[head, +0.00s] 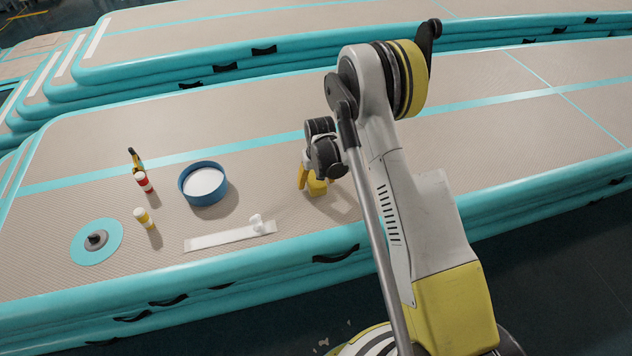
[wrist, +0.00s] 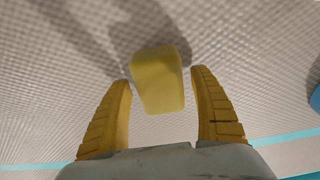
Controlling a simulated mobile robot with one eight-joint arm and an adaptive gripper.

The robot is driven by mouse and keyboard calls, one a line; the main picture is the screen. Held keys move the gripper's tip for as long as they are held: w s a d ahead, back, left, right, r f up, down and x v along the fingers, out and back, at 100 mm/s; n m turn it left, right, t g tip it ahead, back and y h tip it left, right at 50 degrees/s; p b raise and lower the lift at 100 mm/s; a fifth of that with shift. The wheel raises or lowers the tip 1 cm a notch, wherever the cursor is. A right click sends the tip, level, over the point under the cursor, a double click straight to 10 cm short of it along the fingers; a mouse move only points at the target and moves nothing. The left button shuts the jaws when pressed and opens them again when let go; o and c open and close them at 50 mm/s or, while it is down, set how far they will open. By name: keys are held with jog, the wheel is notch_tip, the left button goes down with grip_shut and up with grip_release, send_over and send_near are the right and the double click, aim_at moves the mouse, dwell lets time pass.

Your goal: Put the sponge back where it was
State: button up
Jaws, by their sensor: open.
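The yellow sponge (wrist: 158,82) lies on the beige woven top of the inflatable track, between and slightly beyond the fingertips of my gripper (wrist: 160,75) in the wrist view. Clear gaps show on both sides of it. My gripper has yellow ribbed fingers and is open. In the head view the sponge (head: 317,186) shows as a yellow block below my wrist, beside my gripper finger (head: 303,177); my wrist hides part of it.
The surface behind is clear.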

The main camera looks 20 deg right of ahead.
notch_tip(320, 180, up, 12)
jog(key=s+p, duration=0.2)
jog(key=p, duration=0.2)
notch_tip(320, 180, up, 9)
send_over(317, 182)
jog(key=s, duration=0.2)
jog(key=s+r+t, duration=0.2)
jog(key=s+r, duration=0.5)
jog(key=r, duration=0.5)
jog(key=s+r+t, duration=0.1)
jog(key=s+r, duration=0.2)
jog(key=s, duration=0.6)
jog(key=s+r+t, duration=0.2)
jog(key=s+r, duration=0.2)
jog(key=s, duration=0.6)
